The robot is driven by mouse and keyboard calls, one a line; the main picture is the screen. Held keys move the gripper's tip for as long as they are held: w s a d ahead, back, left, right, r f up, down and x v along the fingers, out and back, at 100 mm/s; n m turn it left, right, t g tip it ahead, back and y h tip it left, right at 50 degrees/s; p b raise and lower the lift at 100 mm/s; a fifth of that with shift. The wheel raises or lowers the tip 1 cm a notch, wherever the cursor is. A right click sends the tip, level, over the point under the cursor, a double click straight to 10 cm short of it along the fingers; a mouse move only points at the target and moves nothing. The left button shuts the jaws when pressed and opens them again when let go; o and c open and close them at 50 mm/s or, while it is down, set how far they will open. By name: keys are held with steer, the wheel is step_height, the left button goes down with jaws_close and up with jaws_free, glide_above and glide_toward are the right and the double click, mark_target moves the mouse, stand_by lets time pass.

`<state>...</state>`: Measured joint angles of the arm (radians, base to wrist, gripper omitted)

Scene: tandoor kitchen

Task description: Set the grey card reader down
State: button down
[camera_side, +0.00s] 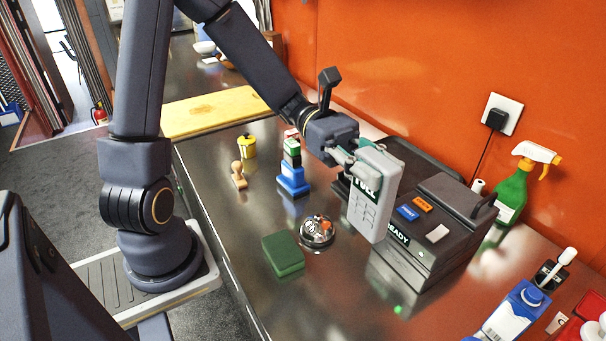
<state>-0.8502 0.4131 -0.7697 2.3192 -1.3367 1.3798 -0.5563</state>
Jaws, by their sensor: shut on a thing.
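The grey card reader (373,205) has a dark screen and a keypad on its front. My gripper (348,160) is shut on its upper part and holds it roughly upright. The reader is in front of the left part of a dark machine with a "READY" label (398,234). It appears raised above the steel counter (232,290), but I cannot tell its exact height or whether its lower end touches the machine. The fingertips are partly hidden by the reader.
A call bell (317,233), a green block (283,254), a blue stamp (293,180) and a wooden stamp (239,176) stand to the left. The front-left counter is clear.

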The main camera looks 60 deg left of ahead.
step_height(320, 180, down, 19)
stand_by(0.5)
steer(key=c, duration=0.9)
jaws_free()
steer(key=shift+o, duration=0.3)
steer(key=a, duration=1.1)
steer(key=s+a+r+m+t+y, duration=0.2)
steer(key=s+r+m+y, duration=0.2)
steer(key=r+m+y, duration=0.4)
steer(key=s+a+r+m+t+y, duration=0.3)
steer(key=s+r+m+y, duration=0.2)
steer(key=r+m+y, duration=0.4)
steer(key=shift+s+a+r+m+y, duration=0.3)
steer(key=shift+m+y, duration=0.2)
steer(key=shift+m, duration=0.1)
